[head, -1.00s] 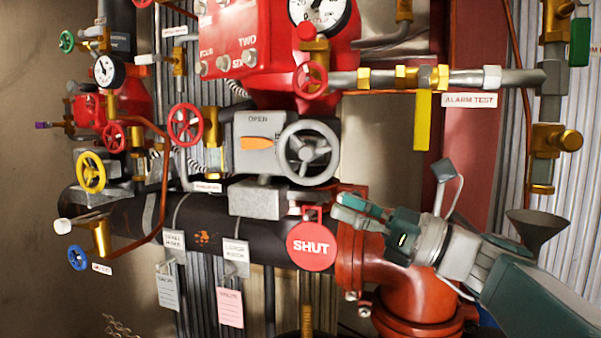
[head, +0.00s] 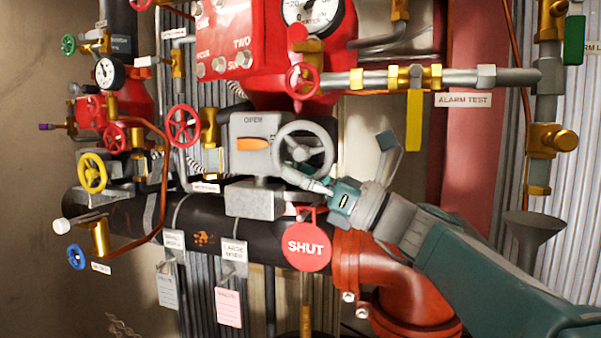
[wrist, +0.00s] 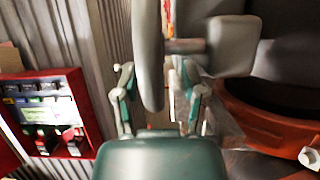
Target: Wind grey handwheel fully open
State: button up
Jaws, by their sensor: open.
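The grey handwheel (head: 303,151) is on the front of a grey gearbox (head: 240,155) with an orange pointer (head: 255,143) and the word OPEN above it. My gripper (head: 308,181) is at the wheel's lower rim in the head view. In the wrist view the wheel's rim (wrist: 149,55) stands between the two fingers of my gripper (wrist: 157,90), with gaps showing on both sides. The gripper is open and not closed on the rim. The fingertips are small and partly hidden in the head view.
A red SHUT tag (head: 306,246) hangs just below the wheel. A red-orange pipe elbow (head: 400,295) lies under my arm. A smaller red handwheel (head: 302,81) and the alarm test pipe (head: 455,78) are above. A red panel (wrist: 45,112) stands left in the wrist view.

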jog(key=shift+a, duration=0.4)
grip_shut()
jog(key=shift+d, duration=0.1)
jog(key=shift+s+d+g+h, duration=0.1)
jog(key=shift+d+g+h, duration=0.15)
jog(key=shift+h, duration=0.5)
jog(key=shift+s+d+g+h, duration=0.1)
jog(key=shift+g+h, duration=0.25)
jog(key=shift+h, duration=0.35)
jog(key=shift+d+g+h, duration=0.2)
jog(key=shift+g+h, duration=0.1)
jog(key=shift+h, duration=0.45)
grip_release()
jog(key=shift+f, duration=0.1)
